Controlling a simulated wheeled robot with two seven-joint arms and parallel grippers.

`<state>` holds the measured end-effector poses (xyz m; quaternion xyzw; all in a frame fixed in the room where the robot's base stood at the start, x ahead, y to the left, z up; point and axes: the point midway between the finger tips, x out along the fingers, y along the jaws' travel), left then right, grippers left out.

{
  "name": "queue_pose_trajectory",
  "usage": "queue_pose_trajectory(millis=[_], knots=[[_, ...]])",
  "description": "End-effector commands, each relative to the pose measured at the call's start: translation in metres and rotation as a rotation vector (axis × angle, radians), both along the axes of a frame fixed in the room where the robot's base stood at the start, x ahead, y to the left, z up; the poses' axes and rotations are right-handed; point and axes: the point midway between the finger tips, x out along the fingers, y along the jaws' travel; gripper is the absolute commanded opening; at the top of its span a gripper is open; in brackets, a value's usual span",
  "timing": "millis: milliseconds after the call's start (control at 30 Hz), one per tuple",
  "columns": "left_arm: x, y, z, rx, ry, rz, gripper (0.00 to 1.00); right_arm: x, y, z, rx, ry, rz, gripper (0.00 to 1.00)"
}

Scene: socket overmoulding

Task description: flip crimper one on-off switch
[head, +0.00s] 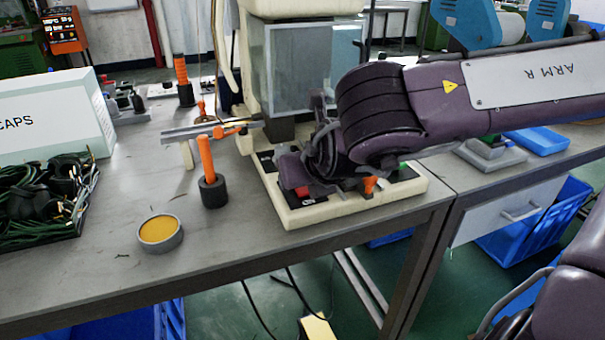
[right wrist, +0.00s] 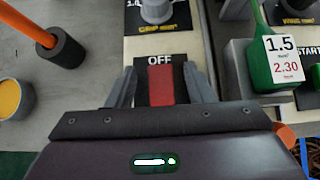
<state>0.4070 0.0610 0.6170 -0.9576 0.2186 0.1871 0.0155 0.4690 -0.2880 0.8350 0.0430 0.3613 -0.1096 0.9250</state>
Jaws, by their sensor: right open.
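The crimper (head: 330,214) has a cream base on the bench, under my right arm. Its on-off switch is a red rocker (right wrist: 160,85) in a black plate with a white OFF label above it, in the right wrist view. A small part of the red switch (head: 302,191) also shows in the head view. My right gripper (right wrist: 163,78) is open and empty, with one finger on each side of the rocker. I cannot tell whether the fingers touch the plate or which way the rocker is tipped. My left gripper is not in view.
An orange-handled tool (head: 206,160) stands in a black holder left of the base. A round tin of yellow material (head: 160,230) is near the bench front. A cable tray (head: 45,231) lies left.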

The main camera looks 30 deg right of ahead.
Motion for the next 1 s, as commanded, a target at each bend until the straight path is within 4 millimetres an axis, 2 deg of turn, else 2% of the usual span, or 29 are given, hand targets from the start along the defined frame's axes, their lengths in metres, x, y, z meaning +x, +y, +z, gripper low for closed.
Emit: queue_pose_trajectory(millis=[233, 467, 667, 800, 1000], knots=[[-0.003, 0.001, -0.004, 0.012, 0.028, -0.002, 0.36, -0.004, 0.001, 0.004, 0.000, 0.000, 0.001, 0.47], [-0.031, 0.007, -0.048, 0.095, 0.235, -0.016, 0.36, -0.021, 0.005, 0.022, -0.001, -0.003, 0.001, 0.47], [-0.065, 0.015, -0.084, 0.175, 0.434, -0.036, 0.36, -0.038, 0.009, 0.039, -0.001, -0.003, 0.001, 0.47], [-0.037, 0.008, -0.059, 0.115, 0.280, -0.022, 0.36, -0.041, 0.010, 0.038, 0.000, -0.002, 0.001, 0.47], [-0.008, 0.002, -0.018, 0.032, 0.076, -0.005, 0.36, -0.046, 0.012, 0.044, 0.000, -0.002, 0.002, 0.47]])
